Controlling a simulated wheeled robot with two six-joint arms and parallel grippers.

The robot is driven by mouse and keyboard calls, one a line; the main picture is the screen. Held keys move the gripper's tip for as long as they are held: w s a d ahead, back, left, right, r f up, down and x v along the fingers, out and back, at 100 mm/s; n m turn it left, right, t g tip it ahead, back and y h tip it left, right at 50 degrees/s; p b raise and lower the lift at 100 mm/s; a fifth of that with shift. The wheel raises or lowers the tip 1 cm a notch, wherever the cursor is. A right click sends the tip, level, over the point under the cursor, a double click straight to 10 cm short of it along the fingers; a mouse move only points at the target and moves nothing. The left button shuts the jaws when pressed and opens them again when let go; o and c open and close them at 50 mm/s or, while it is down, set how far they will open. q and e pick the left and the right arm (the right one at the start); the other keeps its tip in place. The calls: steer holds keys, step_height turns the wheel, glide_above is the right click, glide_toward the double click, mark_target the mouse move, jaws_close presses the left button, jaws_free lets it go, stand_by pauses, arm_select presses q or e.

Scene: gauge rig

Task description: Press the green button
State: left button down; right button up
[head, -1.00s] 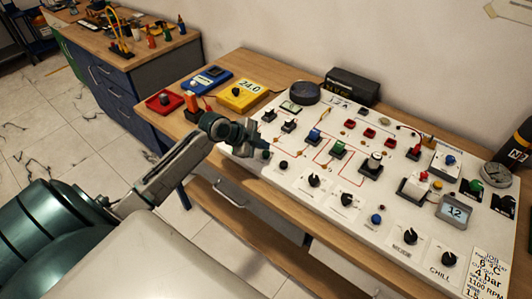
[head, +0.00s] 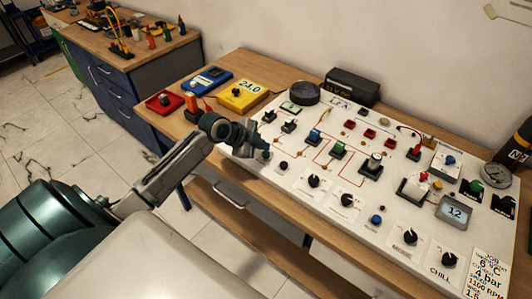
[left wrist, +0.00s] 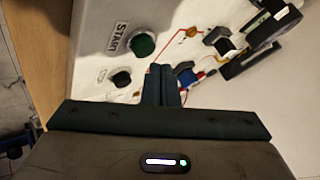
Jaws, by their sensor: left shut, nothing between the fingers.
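The green button (left wrist: 143,44) is a round cap beside the word START on the white panel (left wrist: 95,50) in the left wrist view. In the head view it shows as a small green spot (head: 267,155) at the panel's left edge, close to my fingertips. My left gripper (head: 254,149) is shut and empty, just left of the button. In the left wrist view its fingertips (left wrist: 161,72) point at the panel, below and right of the green button. I cannot tell the exact gap. My right gripper is not in view.
A black STOP button (left wrist: 121,78) sits close to the green one. The panel also carries several switches, knobs and a green rocker (head: 338,149). A yellow meter (head: 242,96), blue meter (head: 208,79) and red box (head: 164,102) stand behind my arm.

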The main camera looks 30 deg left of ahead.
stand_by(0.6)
arm_select(q)
steer(key=shift+f+b, duration=0.3)
steer(key=shift+f, duration=0.1)
steer(key=shift+f, duration=0.3)
stand_by(0.4)
steer(key=shift+f+b, duration=0.25)
steer(key=shift+b, duration=0.15)
stand_by(0.3)
steer(key=shift+r+p, duration=0.5)
steer(key=shift+r, duration=0.45)
